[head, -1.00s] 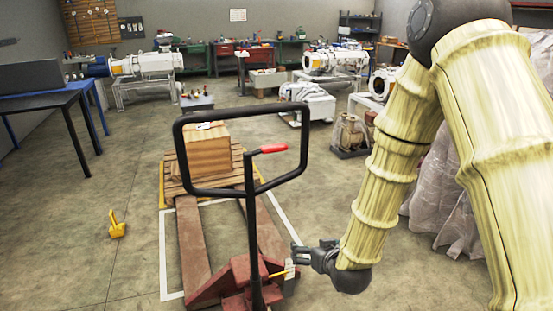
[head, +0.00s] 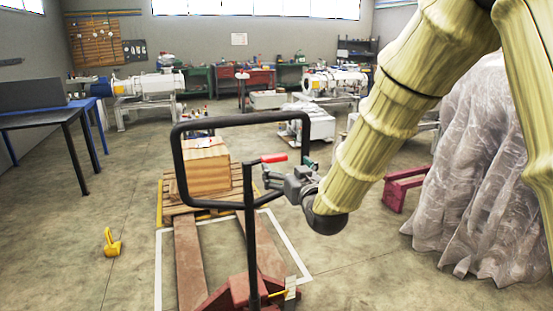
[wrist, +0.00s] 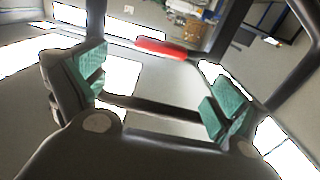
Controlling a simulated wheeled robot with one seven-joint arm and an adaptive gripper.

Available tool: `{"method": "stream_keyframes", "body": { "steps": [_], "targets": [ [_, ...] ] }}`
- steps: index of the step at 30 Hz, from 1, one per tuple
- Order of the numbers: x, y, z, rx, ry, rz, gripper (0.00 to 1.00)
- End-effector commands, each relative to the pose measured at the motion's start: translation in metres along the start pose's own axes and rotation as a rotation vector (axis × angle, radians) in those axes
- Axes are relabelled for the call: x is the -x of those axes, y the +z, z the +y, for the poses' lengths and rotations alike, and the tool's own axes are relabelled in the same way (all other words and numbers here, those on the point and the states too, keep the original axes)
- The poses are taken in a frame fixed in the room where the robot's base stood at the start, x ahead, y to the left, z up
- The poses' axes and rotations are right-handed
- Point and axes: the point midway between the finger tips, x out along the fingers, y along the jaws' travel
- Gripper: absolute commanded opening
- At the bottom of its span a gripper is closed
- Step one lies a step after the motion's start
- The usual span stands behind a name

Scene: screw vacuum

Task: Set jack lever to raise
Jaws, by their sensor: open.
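The pallet jack's black loop handle (head: 177,163) stands upright in the middle of the head view. The jack lever with a red grip (head: 273,158) sticks out to the right inside the loop. My gripper (head: 268,177) is open and empty, just below and beside the red grip, close to the handle's right side. In the wrist view the red lever grip (wrist: 162,48) lies crosswise beyond and between my two green-padded fingers (wrist: 160,92), apart from them. The red jack body (head: 228,291) is at the bottom, partly cut off by the frame.
A wooden box (head: 207,168) sits on a pallet (head: 178,208) behind the handle. A yellow object (head: 111,243) lies on the floor to the left. A plastic-covered pile (head: 470,180) stands at right.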

Motion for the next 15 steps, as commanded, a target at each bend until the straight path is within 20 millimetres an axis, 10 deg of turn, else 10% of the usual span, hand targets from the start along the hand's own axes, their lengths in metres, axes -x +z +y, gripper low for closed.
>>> {"method": "stream_keyframes", "body": {
  "steps": [15],
  "targets": [
    [-0.071,0.000,0.000,-0.001,0.000,0.000,0.97]
  ]
}}
